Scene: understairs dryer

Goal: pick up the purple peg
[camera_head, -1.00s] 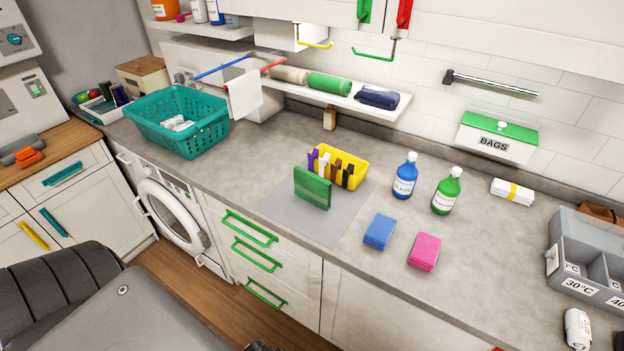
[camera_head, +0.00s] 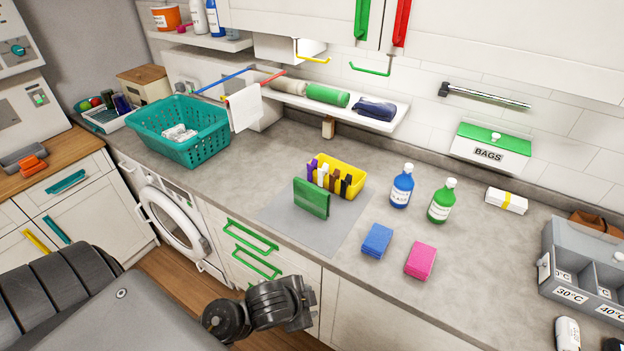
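The purple peg (camera_head: 311,167) stands at the left end of a row of pegs clipped on the near side of the yellow basket (camera_head: 352,178). White, brown and black pegs stand to its right. A folded green cloth (camera_head: 311,200) stands just in front and hides the lower part of the purple peg. My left gripper (camera_head: 301,301) is low at the bottom of the view, in front of the drawers and well apart from the peg. Its fingers cannot be made out clearly. My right gripper is out of view.
The basket and cloth stand on a grey mat (camera_head: 325,240). Blue (camera_head: 377,240) and pink (camera_head: 420,260) sponges, a blue bottle (camera_head: 401,188) and a green bottle (camera_head: 441,204) stand to the right. A teal laundry basket (camera_head: 190,148) is at left. Green drawer handles (camera_head: 255,262) protrude below the counter.

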